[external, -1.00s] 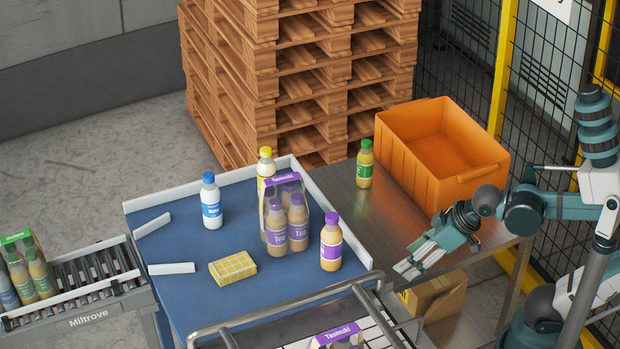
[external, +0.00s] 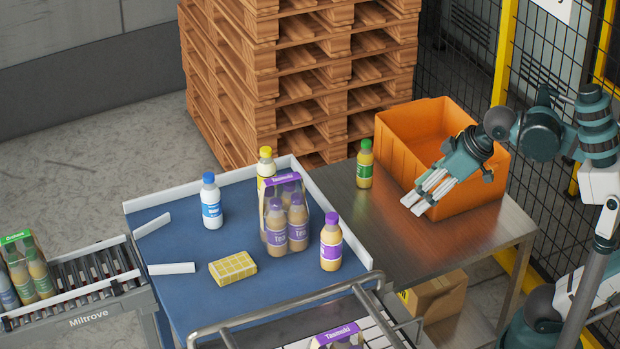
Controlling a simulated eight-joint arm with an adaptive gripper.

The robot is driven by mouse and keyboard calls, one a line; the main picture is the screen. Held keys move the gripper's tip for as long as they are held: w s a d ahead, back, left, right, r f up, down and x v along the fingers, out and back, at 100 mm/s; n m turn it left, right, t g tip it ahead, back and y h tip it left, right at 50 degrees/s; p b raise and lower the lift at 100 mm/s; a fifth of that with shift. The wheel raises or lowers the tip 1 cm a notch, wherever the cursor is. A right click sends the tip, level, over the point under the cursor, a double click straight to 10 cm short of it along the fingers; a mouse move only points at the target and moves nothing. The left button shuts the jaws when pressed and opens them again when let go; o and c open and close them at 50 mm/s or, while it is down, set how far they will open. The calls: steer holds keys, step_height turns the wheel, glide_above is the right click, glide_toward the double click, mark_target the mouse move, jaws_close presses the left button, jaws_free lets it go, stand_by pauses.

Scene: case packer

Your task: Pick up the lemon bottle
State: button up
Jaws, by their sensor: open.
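The lemon bottle, taken to be the one with the yellow cap (external: 265,156), stands upright at the back of the blue table. Its lower part is hidden behind a purple-topped multipack of bottles (external: 286,232). My gripper (external: 419,206) is open and empty, with its fingers pointing down and left. It is over the steel table in front of the orange crate, well to the right of the lemon bottle and apart from it.
A blue-capped bottle (external: 211,203), a purple-capped bottle (external: 331,243) and a yellow block (external: 233,268) are on the blue table (external: 185,245). A green-capped bottle (external: 365,165) stands on the steel table (external: 385,235) near the orange crate (external: 400,160). White rails edge the blue table.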

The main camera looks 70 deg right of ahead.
steer(key=w+d+r+m+g+p, duration=0.2)
steer(key=w+r+m+p, duration=0.4)
steer(key=w, duration=0.6)
steer(key=m+g+p, duration=0.5)
steer(key=m+p, duration=0.7)
steer(key=p, duration=0.2)
glide_above(266, 150)
step_height(266, 150, down, 5)
steer(key=shift+s+a+f, duration=0.1)
steer(key=shift+f, duration=0.05)
step_height(266, 150, down, 4)
steer(key=shift+f, duration=0.75)
steer(key=shift+f, duration=1.3)
